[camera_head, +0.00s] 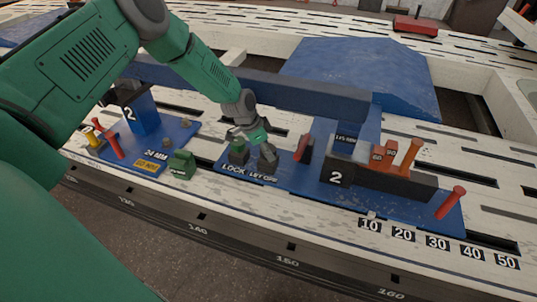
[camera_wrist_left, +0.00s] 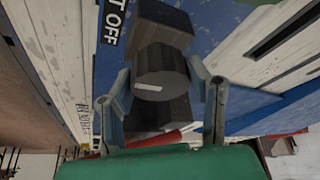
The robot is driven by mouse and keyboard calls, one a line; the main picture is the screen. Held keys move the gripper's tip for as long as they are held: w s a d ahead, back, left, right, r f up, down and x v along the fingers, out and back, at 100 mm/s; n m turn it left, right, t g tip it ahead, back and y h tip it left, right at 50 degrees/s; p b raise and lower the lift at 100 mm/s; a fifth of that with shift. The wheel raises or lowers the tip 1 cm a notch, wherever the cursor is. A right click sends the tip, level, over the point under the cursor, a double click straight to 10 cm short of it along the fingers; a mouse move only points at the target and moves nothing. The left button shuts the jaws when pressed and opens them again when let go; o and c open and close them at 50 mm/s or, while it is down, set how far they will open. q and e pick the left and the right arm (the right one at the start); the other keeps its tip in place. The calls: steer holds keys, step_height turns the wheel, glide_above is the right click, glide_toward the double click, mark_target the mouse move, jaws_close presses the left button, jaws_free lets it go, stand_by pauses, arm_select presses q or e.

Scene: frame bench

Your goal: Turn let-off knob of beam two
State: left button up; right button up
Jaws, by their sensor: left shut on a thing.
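The let-off knob (camera_head: 267,160) is a dark grey knob on the blue base plate (camera_head: 290,187), above the white "LET OFF" label (camera_head: 263,176). My left gripper (camera_head: 258,143) reaches down onto this knob from above and is shut on it. In the left wrist view the round knob (camera_wrist_left: 161,68), with a white mark on its face, sits between the two fingers (camera_wrist_left: 166,105). The dark block marked "2" (camera_head: 336,178) stands on the same plate to the right. My right gripper is not in view.
A long blue beam (camera_head: 300,92) runs behind. Orange handles (camera_head: 411,155) rise further right.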

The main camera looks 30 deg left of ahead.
arm_select(q)
steer(key=shift+f+m+g+h+b, duration=0.1)
steer(key=shift+m+g+h+b, duration=0.2)
steer(key=shift+m+b, duration=0.45)
steer(key=shift+c, duration=0.2)
steer(key=o, duration=1.2)
steer(key=shift+c, duration=0.2)
steer(key=shift+a+r, duration=0.25)
steer(key=shift+r, duration=0.4)
steer(key=shift+s+a+r, duration=0.75)
steer(key=shift+a+r, duration=0.05)
steer(key=shift+a, duration=0.1)
steer(key=s+a, duration=0.6)
steer(key=a, duration=0.2)
steer(key=shift+s, duration=0.4)
